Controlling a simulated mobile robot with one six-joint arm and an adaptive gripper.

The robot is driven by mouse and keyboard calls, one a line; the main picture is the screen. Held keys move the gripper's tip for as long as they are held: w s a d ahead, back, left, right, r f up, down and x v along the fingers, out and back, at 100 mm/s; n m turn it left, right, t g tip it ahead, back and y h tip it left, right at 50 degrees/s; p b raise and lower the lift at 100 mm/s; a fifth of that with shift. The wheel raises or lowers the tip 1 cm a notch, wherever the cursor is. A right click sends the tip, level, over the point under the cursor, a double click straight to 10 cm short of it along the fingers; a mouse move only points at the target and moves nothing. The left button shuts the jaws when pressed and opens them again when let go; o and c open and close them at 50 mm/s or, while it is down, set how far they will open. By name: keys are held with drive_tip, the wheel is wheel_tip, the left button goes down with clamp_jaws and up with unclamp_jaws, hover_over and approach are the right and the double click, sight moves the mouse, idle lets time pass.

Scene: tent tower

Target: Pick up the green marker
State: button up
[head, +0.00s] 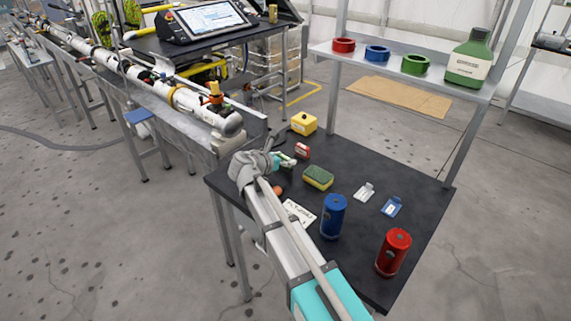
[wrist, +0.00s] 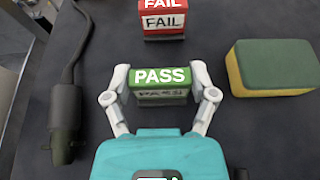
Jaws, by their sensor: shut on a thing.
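The green marker (wrist: 160,77), a small block with a green "PASS" face, sits between the two fingertips of my gripper (wrist: 161,89) in the wrist view. The fingers press on its left and right sides. In the head view my gripper (head: 285,161) is at the left part of the black table, and the marker is mostly hidden and small there. I cannot tell whether the marker touches the table. A red "FAIL" marker (wrist: 162,20) stands just beyond it; it also shows in the head view (head: 302,151).
A yellow-green sponge (wrist: 274,68) lies to the right. A dark tool with a cable (wrist: 66,110) lies to the left.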

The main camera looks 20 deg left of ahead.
sight(285, 157)
drive_tip(key=shift+c, duration=0.6)
drive_tip(key=shift+r, duration=0.2)
wheel_tip(285, 157, up, 3)
drive_tip(key=p, duration=0.3)
drive_tip(key=w+r+p+v, duration=0.1)
drive_tip(key=r+p+v, duration=0.2)
drive_tip(key=p+v, duration=0.7)
drive_tip(key=shift+r+v, duration=0.25)
drive_tip(key=shift+v, duration=2.95)
drive_tip(key=shift+d, duration=0.15)
